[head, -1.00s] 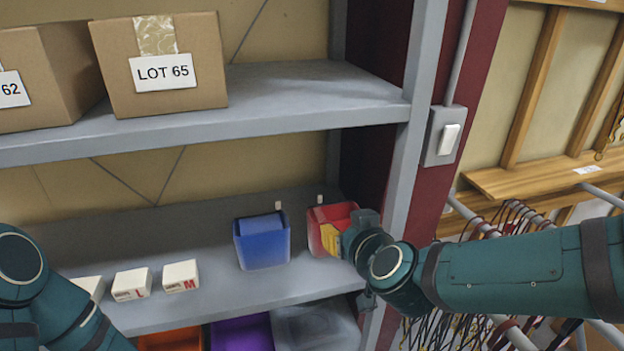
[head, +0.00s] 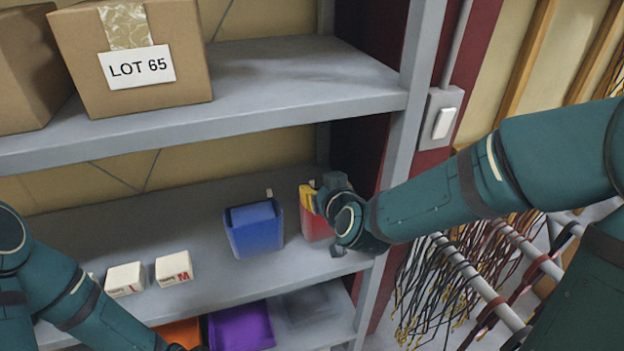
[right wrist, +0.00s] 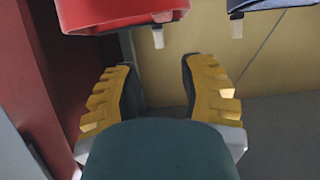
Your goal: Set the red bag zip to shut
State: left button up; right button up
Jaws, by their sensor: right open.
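The red bag (head: 314,228) stands on the middle shelf near the right post, partly hidden by my right gripper. In the right wrist view the red bag (right wrist: 115,12) is at the top, with a small pale tab (right wrist: 158,38) beside its edge, probably its zip pull. My right gripper (head: 310,196) is at the red bag's upper part in the head view. Its yellow fingers (right wrist: 160,72) are spread, with nothing between them, and the tab lies just beyond the fingertips. Whether the zip is open cannot be told.
A blue bag (head: 254,230) with its own pale tab (head: 269,193) stands just left of the red one. Small white boxes (head: 174,268) are farther left. The right shelf post (head: 405,150) is close to my right arm. Cables hang from rails at right.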

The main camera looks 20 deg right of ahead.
aim_at(313, 181)
jog(key=b+x, duration=0.1)
jog(key=x, duration=0.6)
jog(key=shift+w+f, duration=0.1)
jog(key=shift+w, duration=0.1)
jog(key=shift+o, duration=0.2)
grip_shut()
